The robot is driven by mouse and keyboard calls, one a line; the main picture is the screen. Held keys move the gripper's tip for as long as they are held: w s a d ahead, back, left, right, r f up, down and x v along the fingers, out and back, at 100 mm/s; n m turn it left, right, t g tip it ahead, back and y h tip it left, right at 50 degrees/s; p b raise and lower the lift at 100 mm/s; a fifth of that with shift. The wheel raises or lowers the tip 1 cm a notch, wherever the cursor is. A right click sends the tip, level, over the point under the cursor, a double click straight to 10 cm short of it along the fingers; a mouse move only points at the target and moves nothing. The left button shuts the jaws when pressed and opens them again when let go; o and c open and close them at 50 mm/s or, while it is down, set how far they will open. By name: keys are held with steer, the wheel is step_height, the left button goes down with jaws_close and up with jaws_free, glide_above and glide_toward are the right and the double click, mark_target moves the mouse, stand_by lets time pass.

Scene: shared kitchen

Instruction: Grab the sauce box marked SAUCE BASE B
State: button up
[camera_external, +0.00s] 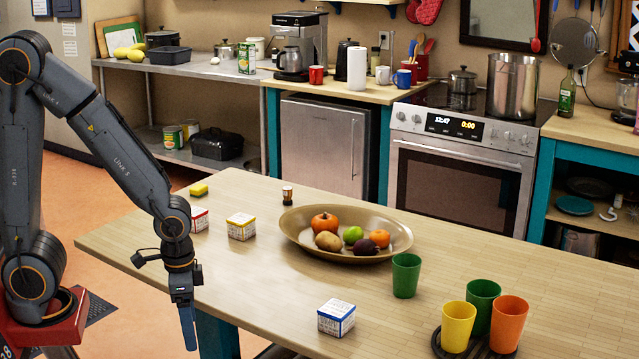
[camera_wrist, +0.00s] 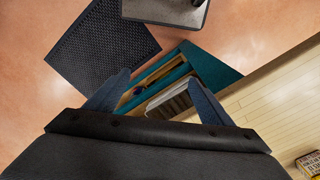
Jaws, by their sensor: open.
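Three small cartons stand on the wooden table: a white one with a blue top edge (camera_external: 336,318), a white one with yellow (camera_external: 241,226), and a white one with red (camera_external: 199,219). Their lettering is too small to read, so I cannot tell which is SAUCE BASE B. My gripper (camera_external: 187,322) hangs pointing down beside the table's left edge, apart from all the cartons. In the wrist view my gripper (camera_wrist: 156,96) is open and empty, above the floor and shelving under the table. A carton corner (camera_wrist: 311,164) shows at that view's lower right.
An oval bowl (camera_external: 300,246) of fruit and vegetables stands mid-table. A green cup (camera_external: 406,275) stands right of it, with several cups on a dark tray at the front right. A yellow sponge (camera_external: 198,190) and small jar (camera_external: 287,195) are farther back. The front left tabletop is bare.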

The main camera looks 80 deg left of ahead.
steer(key=shift+c, duration=0.9)
